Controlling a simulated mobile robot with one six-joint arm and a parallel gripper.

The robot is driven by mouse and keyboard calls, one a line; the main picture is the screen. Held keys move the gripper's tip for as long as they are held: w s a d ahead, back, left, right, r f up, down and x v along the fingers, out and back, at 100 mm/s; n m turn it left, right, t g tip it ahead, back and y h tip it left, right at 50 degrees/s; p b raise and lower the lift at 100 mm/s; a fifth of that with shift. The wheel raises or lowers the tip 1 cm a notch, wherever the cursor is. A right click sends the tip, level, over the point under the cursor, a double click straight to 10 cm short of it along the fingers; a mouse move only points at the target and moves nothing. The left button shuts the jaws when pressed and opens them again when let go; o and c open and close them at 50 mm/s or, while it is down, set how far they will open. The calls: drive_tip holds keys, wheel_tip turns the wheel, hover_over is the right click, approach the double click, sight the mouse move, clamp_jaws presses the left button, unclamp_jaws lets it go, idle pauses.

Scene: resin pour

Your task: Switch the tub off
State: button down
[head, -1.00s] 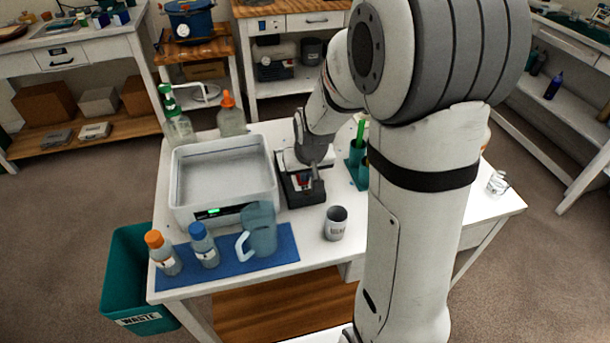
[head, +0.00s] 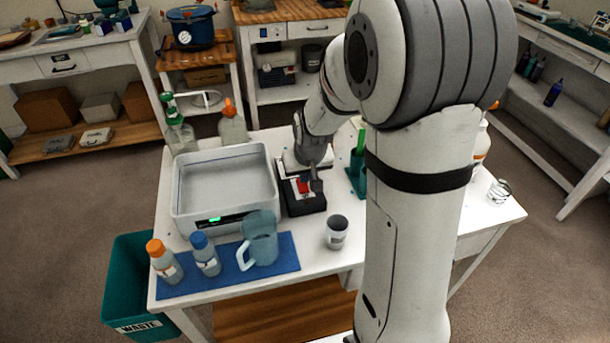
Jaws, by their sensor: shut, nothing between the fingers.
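The tub (head: 222,219) is a pale grey, open rectangular basin at the left of the white table. A small green light (head: 214,219) glows on its front panel. A black box with a red part (head: 303,186) on top stands just right of the tub. My gripper (head: 316,184) is shut and empty, pointing down at the black box beside the red part. I cannot tell whether it touches the box. The gripper is small in view and partly merges with the dark box.
A blue mat (head: 215,283) in front of the tub holds two capped bottles and a blue-tinted jug (head: 262,240). A grey cup (head: 337,232) stands in front of the black box. A green holder (head: 357,172) is to its right. A teal waste bin (head: 125,290) stands at the left.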

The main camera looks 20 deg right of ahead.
sight(306, 189)
drive_tip(key=v, duration=0.1)
drive_tip(key=p+v, duration=0.1)
drive_tip(key=v, duration=0.1)
drive_tip(key=p+v, duration=0.1)
drive_tip(key=shift+w+r, duration=0.25)
drive_tip(key=shift+r, duration=0.2)
drive_tip(key=s+v, duration=0.1)
drive_tip(key=v, duration=0.7)
drive_tip(key=shift+s, duration=0.45)
drive_tip(key=s+r+g, duration=0.1)
drive_tip(key=s, duration=1.5)
drive_tip(key=shift+s+a, duration=0.15)
drive_tip(key=shift+s, duration=0.05)
drive_tip(key=shift+r, duration=0.1)
